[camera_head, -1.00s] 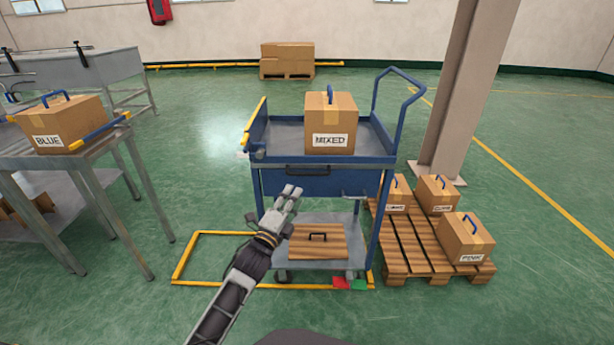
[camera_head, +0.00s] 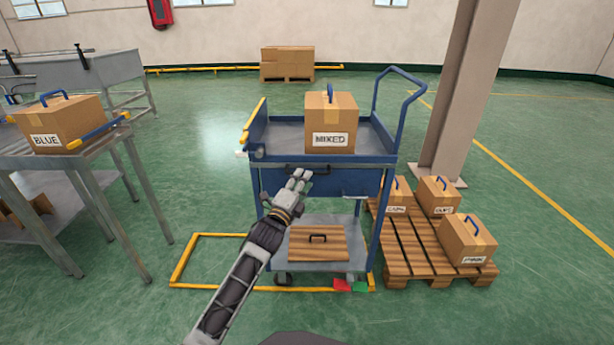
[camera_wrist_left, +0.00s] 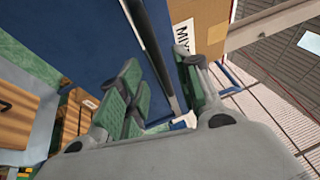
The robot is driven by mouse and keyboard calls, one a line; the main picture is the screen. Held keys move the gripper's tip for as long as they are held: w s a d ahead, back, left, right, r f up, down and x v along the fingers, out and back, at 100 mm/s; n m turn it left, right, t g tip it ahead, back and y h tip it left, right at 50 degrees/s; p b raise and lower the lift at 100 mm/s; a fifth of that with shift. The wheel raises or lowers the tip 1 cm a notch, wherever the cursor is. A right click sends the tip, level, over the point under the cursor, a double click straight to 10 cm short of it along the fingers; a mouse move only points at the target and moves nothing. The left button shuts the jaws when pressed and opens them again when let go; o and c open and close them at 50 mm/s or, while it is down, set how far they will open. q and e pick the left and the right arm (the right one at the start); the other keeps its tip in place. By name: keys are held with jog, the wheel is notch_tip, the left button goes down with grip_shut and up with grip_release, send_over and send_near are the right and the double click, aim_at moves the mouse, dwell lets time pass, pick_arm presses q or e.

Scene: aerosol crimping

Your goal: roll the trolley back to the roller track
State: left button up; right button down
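The blue trolley (camera_head: 268,185) stands in the middle of the head view. A cardboard box marked MIXED (camera_head: 330,125) sits on its top tray. A dark bar handle (camera_head: 307,170) runs across its front panel. My left gripper (camera_head: 300,178) is at this panel, just below the dark bar. In the left wrist view, my left gripper (camera_wrist_left: 158,95) has its green-padded fingers apart, and a dark bar (camera_wrist_left: 150,45) runs between them. I cannot tell whether they touch it. My right gripper is not in view. I cannot identify the roller track for certain.
A metal table (camera_head: 95,160) with a box marked BLUE (camera_head: 62,122) stands at left. A wooden pallet (camera_head: 415,245) with several boxes is close to the trolley's right, before a pillar (camera_head: 465,85). A yellow floor frame (camera_head: 215,235) lies around the trolley's base.

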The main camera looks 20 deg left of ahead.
pick_arm(q)
jog(key=shift+b+x, duration=0.55)
jog(key=shift+x, duration=1.5)
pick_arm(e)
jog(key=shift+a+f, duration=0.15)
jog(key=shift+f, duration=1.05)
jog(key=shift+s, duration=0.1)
pick_arm(q)
jog(key=c, duration=0.7)
grip_shut()
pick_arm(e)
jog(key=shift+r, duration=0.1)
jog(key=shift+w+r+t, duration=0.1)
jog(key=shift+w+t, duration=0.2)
